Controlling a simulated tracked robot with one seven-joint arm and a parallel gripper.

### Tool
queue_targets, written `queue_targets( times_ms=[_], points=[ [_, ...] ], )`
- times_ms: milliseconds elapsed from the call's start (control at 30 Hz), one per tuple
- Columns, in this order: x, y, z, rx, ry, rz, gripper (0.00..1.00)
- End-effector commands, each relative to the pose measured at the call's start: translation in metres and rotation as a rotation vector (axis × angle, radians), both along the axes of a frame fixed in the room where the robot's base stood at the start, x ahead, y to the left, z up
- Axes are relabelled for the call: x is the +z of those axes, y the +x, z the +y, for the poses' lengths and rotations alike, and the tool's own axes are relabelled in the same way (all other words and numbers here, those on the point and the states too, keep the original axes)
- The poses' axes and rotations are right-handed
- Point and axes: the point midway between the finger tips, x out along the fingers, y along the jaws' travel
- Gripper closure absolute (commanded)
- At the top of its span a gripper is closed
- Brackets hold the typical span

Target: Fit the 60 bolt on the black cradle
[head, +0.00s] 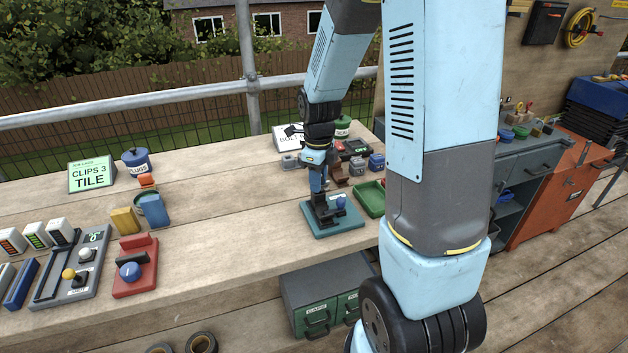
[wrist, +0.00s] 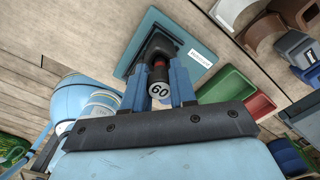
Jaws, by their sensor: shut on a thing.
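My gripper (head: 318,188) is over the teal plate (head: 347,225) on the bench, pointing down. In the wrist view my gripper (wrist: 160,88) has its two blue fingers shut on the 60 bolt (wrist: 159,90), whose pale end face reads 60 and whose shank shows dark with red. The black cradle (wrist: 158,46) stands on the teal plate (wrist: 138,29), directly beyond the bolt; it also shows in the head view (head: 325,213). The bolt's far end overlaps the cradle, and I cannot tell whether it is seated. The bolt is too hidden to make out in the head view.
A green tray (head: 371,198) lies just right of the plate; a red tray (wrist: 259,104) shows beside it in the wrist view. Small blocks and a green-lidded tin (head: 343,128) stand behind.

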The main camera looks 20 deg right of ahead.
Motion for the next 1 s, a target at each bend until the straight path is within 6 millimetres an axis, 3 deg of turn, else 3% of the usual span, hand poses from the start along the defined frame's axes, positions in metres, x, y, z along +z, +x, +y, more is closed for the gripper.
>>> queue_targets(
  times_ms=[467, 500, 800, 1000],
  points=[
    [-0.0020, 0.0001, 0.0003, 0.000, 0.000, 0.000, 1.00],
    [-0.0020, 0.0001, 0.0003, 0.000, 0.000, 0.000, 0.72],
    [-0.0020, 0.0001, 0.0004, 0.000, 0.000, 0.000, 0.44],
    [-0.0020, 0.0001, 0.0005, 0.000, 0.000, 0.000, 0.44]
  ],
)
